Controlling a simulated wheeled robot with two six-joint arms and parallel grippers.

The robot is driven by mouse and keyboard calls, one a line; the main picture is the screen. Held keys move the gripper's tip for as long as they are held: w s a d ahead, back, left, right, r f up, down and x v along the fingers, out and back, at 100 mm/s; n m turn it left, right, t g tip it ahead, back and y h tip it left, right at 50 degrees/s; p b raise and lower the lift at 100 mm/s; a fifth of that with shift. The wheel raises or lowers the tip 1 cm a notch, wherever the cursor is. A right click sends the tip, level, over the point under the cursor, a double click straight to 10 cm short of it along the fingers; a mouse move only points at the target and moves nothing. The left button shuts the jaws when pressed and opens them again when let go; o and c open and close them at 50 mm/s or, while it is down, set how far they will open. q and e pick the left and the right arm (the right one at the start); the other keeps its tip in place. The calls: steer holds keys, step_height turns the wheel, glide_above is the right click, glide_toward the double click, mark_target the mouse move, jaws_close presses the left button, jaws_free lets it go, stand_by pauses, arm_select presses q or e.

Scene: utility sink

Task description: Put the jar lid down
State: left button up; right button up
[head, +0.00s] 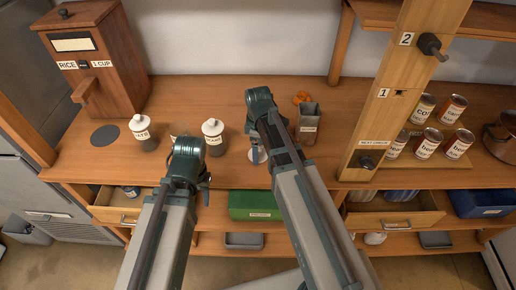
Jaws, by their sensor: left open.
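Two white lidded jars stand on the wooden counter: the left jar (146,142) and the right jar (214,147). A white knobbed lid (139,123) sits on the left jar, and another white lid (212,127) sits on the right jar. My left gripper (205,194) is open, in front of and below the right jar in the picture, apart from both lids. My right arm reaches over the counter to the right of the jars. Its gripper (254,143) is mostly hidden by the arm, beside a small pale round thing (257,156) that I cannot identify.
A dark round mat (105,135) lies left of the jars, beside a wooden rice dispenser (92,65). A grey metal container (309,123) stands right of my right arm. A wooden post (395,95) and several cans (427,142) are farther right. An open drawer (120,215) juts out below.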

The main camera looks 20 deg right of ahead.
step_height(320, 180, up, 12)
steer(key=p, duration=1.2)
steer(key=s+a+m+h, duration=0.1)
steer(key=s+a+m, duration=0.8)
steer(key=s, duration=0.5)
steer(key=shift+s+a, duration=0.25)
steer(key=shift+a, duration=0.45)
steer(key=shift+b, duration=0.3)
step_height(320, 180, down, 9)
steer(key=b, duration=0.8)
steer(key=shift+r, duration=0.2)
